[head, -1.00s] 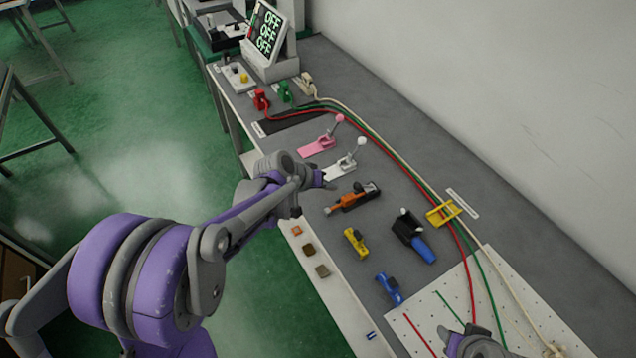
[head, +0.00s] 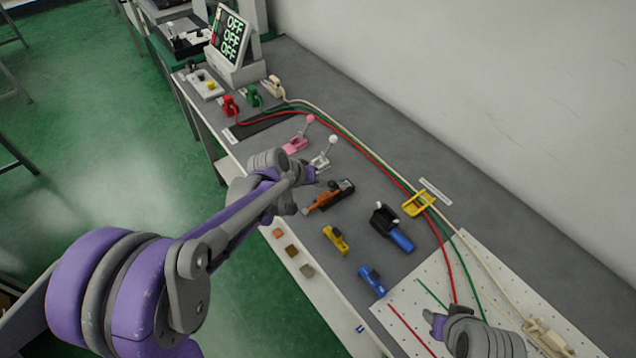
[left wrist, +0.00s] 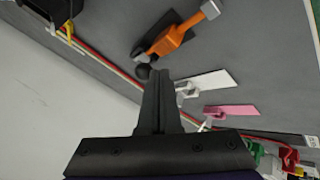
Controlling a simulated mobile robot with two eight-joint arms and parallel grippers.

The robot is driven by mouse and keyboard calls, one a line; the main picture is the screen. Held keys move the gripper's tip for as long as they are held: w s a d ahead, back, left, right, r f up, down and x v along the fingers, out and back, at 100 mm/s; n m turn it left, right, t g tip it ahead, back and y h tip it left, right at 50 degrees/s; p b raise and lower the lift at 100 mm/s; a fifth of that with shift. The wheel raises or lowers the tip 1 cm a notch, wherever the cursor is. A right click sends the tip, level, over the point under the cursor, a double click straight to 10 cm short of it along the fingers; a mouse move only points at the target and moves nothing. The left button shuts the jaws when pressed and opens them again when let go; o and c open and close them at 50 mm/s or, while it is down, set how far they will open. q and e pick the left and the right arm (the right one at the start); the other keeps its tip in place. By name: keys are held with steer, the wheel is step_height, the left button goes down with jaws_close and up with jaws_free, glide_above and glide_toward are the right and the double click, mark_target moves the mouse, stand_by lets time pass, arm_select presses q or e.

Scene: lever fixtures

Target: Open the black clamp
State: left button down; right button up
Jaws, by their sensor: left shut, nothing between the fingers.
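A black fixture with a blue handle (head: 390,228) lies on the grey bench in the head view. An orange lever on a black base (head: 328,197) lies left of it; it also shows in the left wrist view (left wrist: 172,40). I cannot tell for sure which is the black clamp. My left gripper (head: 310,176) is shut and empty, between the white lever and the orange one.
A white lever (head: 320,162) and a pink lever (head: 297,143) stand behind my left gripper. A yellow clamp (head: 336,239) and a blue clamp (head: 372,281) lie nearer. Cables run along the wall side through a yellow bracket (head: 418,203). The pegboard (head: 400,310) is at lower right.

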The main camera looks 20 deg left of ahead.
arm_select(q)
steer(key=shift+w+d+r+g+y, duration=0.15)
steer(key=shift+r+g+y, duration=0.15)
steer(key=shift+r, duration=0.05)
arm_select(e)
steer(key=shift+w+r, duration=0.1)
steer(key=shift+r, duration=0.2)
arm_select(q)
steer(key=w+d+r+g+y+p, duration=0.5)
steer(key=w+d+r+g, duration=0.1)
steer(key=w, duration=0.2)
steer(key=shift+w+d+g, duration=0.3)
steer(key=shift+w+d, duration=0.05)
steer(key=shift+d, duration=0.05)
arm_select(e)
steer(key=w+d+r, duration=0.1)
steer(key=w+r, duration=0.2)
steer(key=r, duration=0.3)
steer(key=shift+w+t, duration=0.3)
steer(key=shift+w, duration=0.05)
